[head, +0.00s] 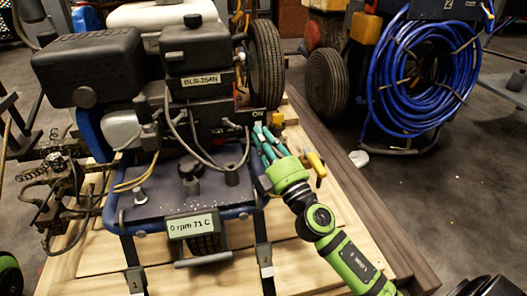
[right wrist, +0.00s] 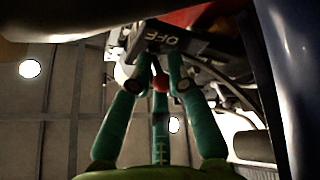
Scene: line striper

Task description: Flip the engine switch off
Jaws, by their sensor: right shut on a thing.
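The engine (head: 195,60) of the line striper is black, with an "ON" label (head: 257,114) at its right side. My right gripper (head: 262,134) reaches in from the lower right, its teal fingers closed just below that label. In the right wrist view the fingers (right wrist: 158,72) come together around a small red piece, which looks like the engine switch (right wrist: 160,83). An "OFF" label (right wrist: 164,40) shows just above the fingertips. The fingers hide most of the switch in the head view, and I cannot tell its position. My left gripper is not in view.
A small display (head: 190,227) reads "0 rpm 71 C". A yellow-handled part (head: 316,163) stands close to the right of my gripper. A blue hose coil (head: 415,75) is at the back right. The wooden pallet (head: 370,250) lies below, with open floor to its right.

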